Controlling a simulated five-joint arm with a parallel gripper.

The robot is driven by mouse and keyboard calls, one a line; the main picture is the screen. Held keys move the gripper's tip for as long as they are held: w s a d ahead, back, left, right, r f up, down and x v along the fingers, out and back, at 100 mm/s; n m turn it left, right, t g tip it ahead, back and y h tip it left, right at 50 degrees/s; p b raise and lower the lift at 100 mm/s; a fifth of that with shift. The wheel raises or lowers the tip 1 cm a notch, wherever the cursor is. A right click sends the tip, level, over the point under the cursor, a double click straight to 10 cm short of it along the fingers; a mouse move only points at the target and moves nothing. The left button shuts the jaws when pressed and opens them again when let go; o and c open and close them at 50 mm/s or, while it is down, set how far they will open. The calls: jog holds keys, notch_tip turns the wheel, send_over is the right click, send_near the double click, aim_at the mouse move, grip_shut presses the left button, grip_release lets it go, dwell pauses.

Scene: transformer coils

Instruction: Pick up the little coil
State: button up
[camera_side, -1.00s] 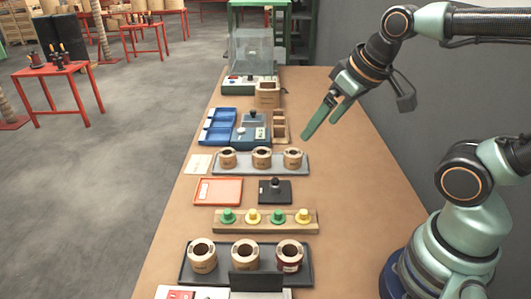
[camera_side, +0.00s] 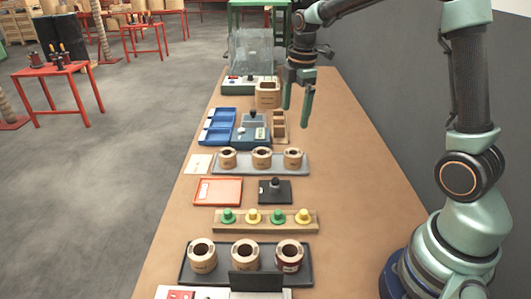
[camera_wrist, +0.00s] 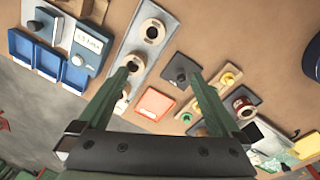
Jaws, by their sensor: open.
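Three smaller tan coils stand upright in a row on a grey tray (camera_side: 250,172): a left coil (camera_side: 228,158), a middle coil (camera_side: 261,158) and a right coil (camera_side: 293,158). I cannot tell which is meant. In the wrist view one of these coils (camera_wrist: 152,31) is fully clear, while two others lie near or partly behind my left finger. My gripper (camera_side: 296,116) is open and empty, its two green fingers pointing down, above and behind the row at the table's right side. It also shows in the wrist view (camera_wrist: 160,70).
Three larger coils (camera_side: 245,253) sit on a dark front tray (camera_side: 305,265). Between the trays are a red tray (camera_side: 218,191), a black plate with a knob (camera_side: 275,191) and a wooden strip (camera_side: 265,229) with coloured caps. A blue device (camera_side: 250,133) stands behind. The table's right is clear.

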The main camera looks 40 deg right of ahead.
jog(key=w+d+f+n+g, duration=0.1)
jog(key=w+d+f+n, duration=0.15)
jog(key=f, duration=0.25)
jog(key=n, duration=0.1)
send_over(293, 153)
jog(key=s+a, duration=0.1)
jog(key=a, duration=0.1)
jog(key=f, duration=0.7)
jog(key=shift+d, duration=0.25)
jog(key=shift+d+f, duration=0.2)
jog(key=shift+f, duration=2.4)
jog(key=shift+w, duration=0.1)
jog(key=c, duration=1.5)
jog(key=shift+r, duration=0.1)
